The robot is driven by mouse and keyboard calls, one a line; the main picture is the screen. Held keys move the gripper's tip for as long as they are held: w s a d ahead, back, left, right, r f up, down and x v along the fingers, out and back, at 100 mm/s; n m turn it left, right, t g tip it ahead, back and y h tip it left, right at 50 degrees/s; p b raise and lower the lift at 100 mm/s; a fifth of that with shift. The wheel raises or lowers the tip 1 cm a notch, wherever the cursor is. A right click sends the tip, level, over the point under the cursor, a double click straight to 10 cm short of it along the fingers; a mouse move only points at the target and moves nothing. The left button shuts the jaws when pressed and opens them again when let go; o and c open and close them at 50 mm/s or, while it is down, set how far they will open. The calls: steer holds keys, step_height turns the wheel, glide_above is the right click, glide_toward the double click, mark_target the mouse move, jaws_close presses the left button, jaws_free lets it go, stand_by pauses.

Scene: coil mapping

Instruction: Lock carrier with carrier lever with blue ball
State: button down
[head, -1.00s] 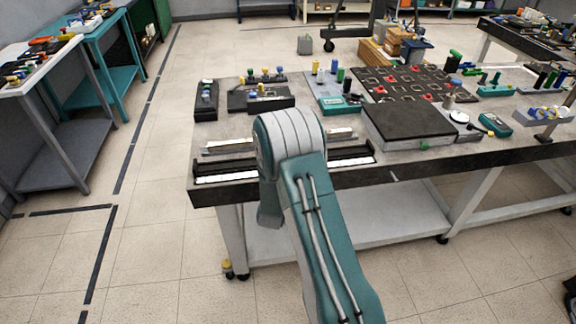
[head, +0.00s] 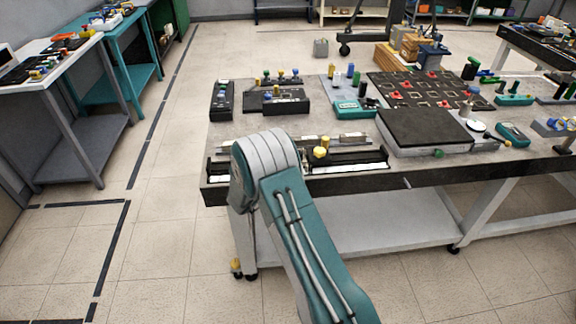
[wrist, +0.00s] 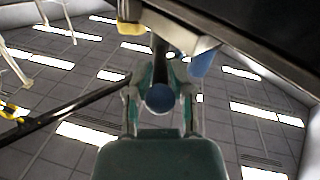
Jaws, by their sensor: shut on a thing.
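The blue ball (wrist: 158,98) is in the middle of the wrist view, on a dark lever that runs up from it. The fingers of my gripper (wrist: 160,82) stand on both sides of this lever and are shut on it. A second blue piece (wrist: 203,62) shows to the right, and a yellow piece (wrist: 132,28) above left. In the head view the long carrier assembly (head: 345,160) lies along the table's front edge. A yellow knob (head: 320,152) stands on it beside my arm. My gripper and the held lever are hidden behind my arm there.
The table (head: 480,168) holds a dark flat box (head: 425,128), a black board with red pieces (head: 432,86) and small blocks with coloured knobs (head: 284,103). A dark edge fills the upper right of the wrist view. The floor to the left is open.

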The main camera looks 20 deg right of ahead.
steer(key=shift+r, duration=0.1)
steer(key=c, duration=0.6)
jaws_free()
steer(key=shift+c, duration=0.2)
steer(key=v, duration=1.2)
steer(key=shift+w, duration=0.1)
